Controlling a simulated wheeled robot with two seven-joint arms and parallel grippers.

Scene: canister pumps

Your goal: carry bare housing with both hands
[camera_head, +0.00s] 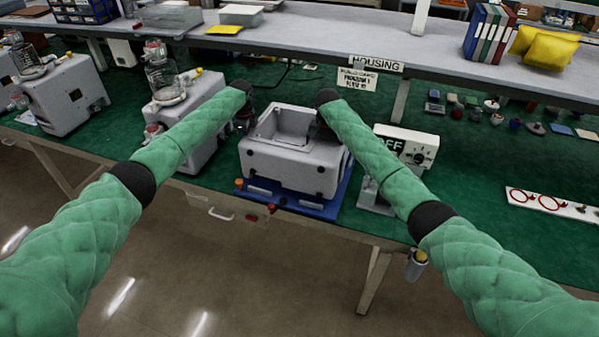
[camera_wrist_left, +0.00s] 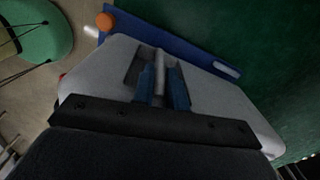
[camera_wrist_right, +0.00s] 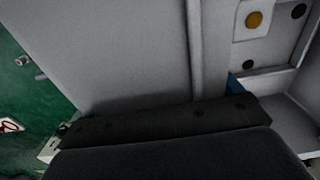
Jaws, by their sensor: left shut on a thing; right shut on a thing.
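The bare housing (camera_head: 283,168) is a light grey, open-topped box with an empty cavity. It appears level over a blue tray (camera_head: 318,209); I cannot tell whether it touches it. My left gripper (camera_head: 246,112) is at its left side. In the left wrist view blue finger pads close around a bar (camera_wrist_left: 159,75) in a recess of the housing (camera_wrist_left: 100,75). My right gripper (camera_head: 324,122) is at its right side, largely hidden by my forearm. In the right wrist view the housing wall (camera_wrist_right: 120,50) fills the picture and only a bit of blue finger shows.
Other pumps with glass jars (camera_head: 185,105) stand close on the left. A white switch box marked OFF (camera_head: 408,147) stands close on the right. A raised shelf with a HOUSING sign (camera_head: 376,64) runs behind.

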